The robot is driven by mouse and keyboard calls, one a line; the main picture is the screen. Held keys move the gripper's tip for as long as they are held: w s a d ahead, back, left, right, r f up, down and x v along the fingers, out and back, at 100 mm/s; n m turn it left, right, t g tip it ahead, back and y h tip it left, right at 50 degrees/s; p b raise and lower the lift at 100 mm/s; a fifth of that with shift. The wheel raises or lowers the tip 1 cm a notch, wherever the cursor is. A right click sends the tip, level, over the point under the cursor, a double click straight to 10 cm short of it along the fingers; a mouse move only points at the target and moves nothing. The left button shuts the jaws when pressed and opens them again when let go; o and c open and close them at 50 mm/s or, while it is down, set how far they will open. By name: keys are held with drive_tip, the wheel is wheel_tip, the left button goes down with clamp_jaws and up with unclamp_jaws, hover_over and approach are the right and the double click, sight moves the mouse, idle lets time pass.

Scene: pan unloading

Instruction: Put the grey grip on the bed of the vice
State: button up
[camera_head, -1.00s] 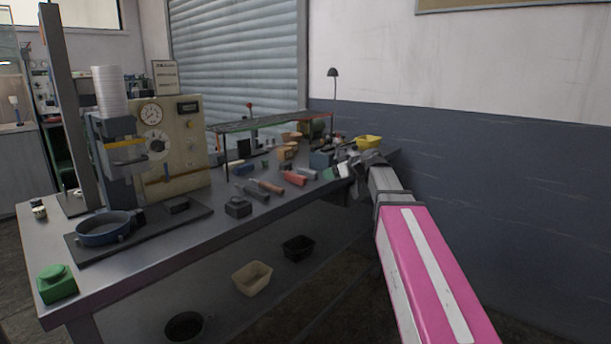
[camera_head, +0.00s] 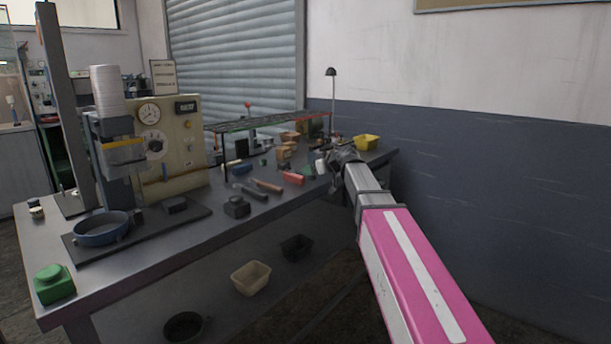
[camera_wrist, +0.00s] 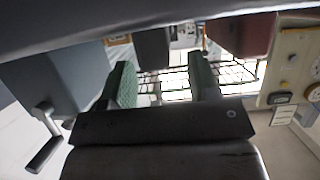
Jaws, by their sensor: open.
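The grey grip (camera_wrist: 153,48) shows as a dark block in the wrist view, beyond and between my two green-padded fingertips. In the head view it is mostly hidden by my gripper. My gripper (camera_head: 316,168) is over the bench, right of the red grip (camera_head: 292,178). In the wrist view my gripper (camera_wrist: 163,83) is open, with nothing seen held between the fingers. The vice (camera_wrist: 58,85) appears at the left of the wrist view as a blue-grey body with a bar handle. In the head view my gripper largely hides the vice.
The red grip also shows at the upper right of the wrist view (camera_wrist: 240,33). A brown grip (camera_head: 267,186) and a dark grip (camera_head: 250,191) lie further left. A mesh rack (camera_head: 265,124) stands behind. A yellow bin (camera_head: 367,142) sits at the bench's far right.

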drive_tip(key=shift+x, duration=1.05)
clamp_jaws()
